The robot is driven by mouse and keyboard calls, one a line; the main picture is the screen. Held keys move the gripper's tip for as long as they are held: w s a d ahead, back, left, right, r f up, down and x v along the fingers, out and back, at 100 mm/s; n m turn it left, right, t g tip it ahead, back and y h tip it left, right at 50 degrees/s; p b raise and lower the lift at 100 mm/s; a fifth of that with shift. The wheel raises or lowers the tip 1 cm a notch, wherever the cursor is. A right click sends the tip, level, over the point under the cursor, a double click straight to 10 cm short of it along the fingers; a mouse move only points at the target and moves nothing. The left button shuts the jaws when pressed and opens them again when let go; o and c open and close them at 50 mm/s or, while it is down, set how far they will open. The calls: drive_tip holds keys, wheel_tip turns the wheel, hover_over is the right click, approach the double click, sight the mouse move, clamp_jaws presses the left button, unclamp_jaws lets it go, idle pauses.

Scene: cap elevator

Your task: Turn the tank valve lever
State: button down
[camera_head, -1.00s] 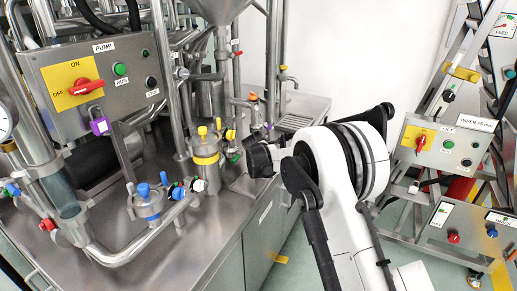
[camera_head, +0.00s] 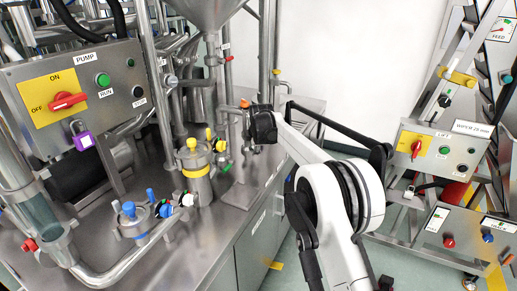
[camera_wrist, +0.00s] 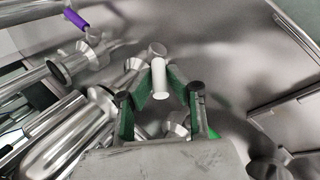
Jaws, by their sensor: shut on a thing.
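In the wrist view my gripper (camera_wrist: 160,92) has its green-padded fingers on either side of a pale, white-grey cylindrical handle (camera_wrist: 158,76), which appears to be the valve lever. It is shut on this handle. The handle stands over a metal surface beside shiny pipe fittings. In the head view my dark gripper (camera_head: 261,125) is beside the upright pipes behind the yellow-banded vessel. Its fingertips and the handle are hard to make out there. An orange cap (camera_head: 245,103) shows just left of the gripper.
Steel vessels with yellow (camera_head: 194,154) and blue (camera_head: 130,213) knobs stand on the steel bench, left of my arm. The pump panel (camera_head: 78,92) is at the left. A second control panel (camera_head: 439,145) is at the right. A purple-ended part (camera_wrist: 76,19) shows in the wrist view.

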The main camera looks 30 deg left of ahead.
idle(0.3)
drive_tip(key=c, duration=1.7)
unclamp_jaws()
drive_tip(key=shift+w, duration=0.1)
drive_tip(key=shift+d+f, duration=0.1)
